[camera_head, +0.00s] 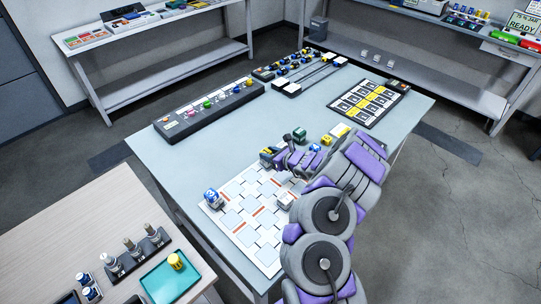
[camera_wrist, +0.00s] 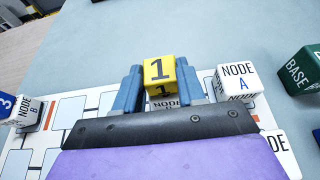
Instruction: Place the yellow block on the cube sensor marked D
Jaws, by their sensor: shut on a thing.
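The yellow block (camera_wrist: 160,70), marked 1, is between the two blue fingers of my gripper (camera_wrist: 159,80) in the wrist view. My gripper is shut on it. A white NODE cube (camera_wrist: 165,103) shows directly below the block; its letter is hidden by my gripper, and I cannot tell whether the two touch. The NODE A cube (camera_wrist: 237,82) stands to the right of my gripper. The NODE B cube (camera_wrist: 28,117) is at the left with a blue block (camera_wrist: 6,103) on it. Another NODE cube (camera_wrist: 276,145) at lower right has its letter hidden.
The cubes stand on a white board (camera_head: 238,225) with pale blue squares. A green BASE block (camera_wrist: 302,70) is at the right in the wrist view. In the head view, a dark button panel (camera_head: 180,128) and a yellow-and-black grid tray (camera_head: 349,113) lie farther back.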

